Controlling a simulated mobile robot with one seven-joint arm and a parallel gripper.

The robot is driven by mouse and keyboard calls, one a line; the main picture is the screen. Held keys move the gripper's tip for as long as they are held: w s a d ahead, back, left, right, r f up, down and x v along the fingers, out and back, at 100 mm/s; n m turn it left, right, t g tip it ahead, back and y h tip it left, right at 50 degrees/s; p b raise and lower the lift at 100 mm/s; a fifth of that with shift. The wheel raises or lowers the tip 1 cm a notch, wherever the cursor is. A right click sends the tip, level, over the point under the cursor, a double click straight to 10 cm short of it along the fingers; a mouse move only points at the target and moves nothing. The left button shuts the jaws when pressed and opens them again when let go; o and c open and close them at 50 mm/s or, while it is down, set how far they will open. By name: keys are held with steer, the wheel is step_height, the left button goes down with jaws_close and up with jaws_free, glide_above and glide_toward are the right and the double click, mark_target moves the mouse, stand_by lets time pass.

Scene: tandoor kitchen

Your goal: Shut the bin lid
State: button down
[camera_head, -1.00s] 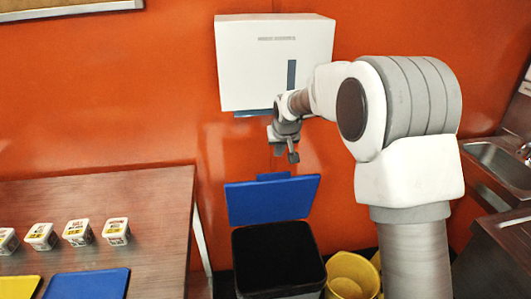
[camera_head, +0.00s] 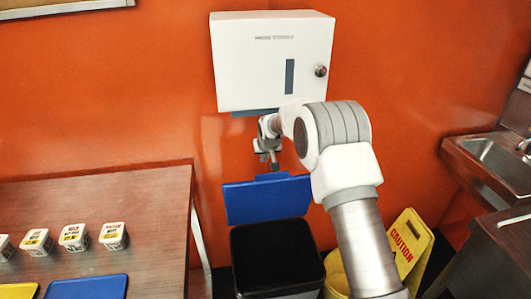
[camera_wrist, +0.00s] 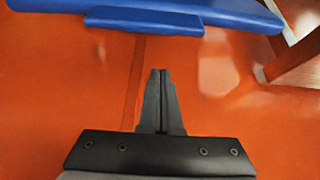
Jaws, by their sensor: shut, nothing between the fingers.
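The black bin (camera_head: 277,258) stands on the floor right of the wooden table, its mouth open. Its blue lid (camera_head: 266,199) stands raised at the back of the bin, against the orange wall. My gripper (camera_head: 274,168) is just above the lid's upper edge, under the white dispenser. In the wrist view my gripper (camera_wrist: 158,72) is shut and empty, its fingertips together. The blue lid (camera_wrist: 190,12) with its tab crosses the top of that view, apart from the fingertips, with orange wall behind the fingers.
A white towel dispenser (camera_head: 272,62) hangs on the wall above the bin. The table (camera_head: 160,215) at left holds small tubs and a blue board (camera_head: 88,287). A yellow caution sign (camera_head: 408,245) and yellow bucket (camera_head: 335,275) stand right of the bin. A sink (camera_head: 492,155) is at far right.

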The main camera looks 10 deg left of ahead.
mark_target(266, 174)
steer(key=shift+s+d+f, duration=0.15)
steer(key=shift+s+f, duration=0.1)
steer(key=shift+s, duration=0.3)
steer(key=shift+s+d+f, duration=0.15)
steer(key=shift+s+f, duration=0.1)
steer(key=shift+s, duration=0.3)
steer(key=shift+s+d+f, duration=0.15)
steer(key=shift+s+f, duration=0.1)
steer(key=shift+s, duration=0.3)
steer(key=shift+s+d+f, duration=0.1)
steer(key=shift+s+f, duration=0.05)
steer(key=shift+f, duration=0.05)
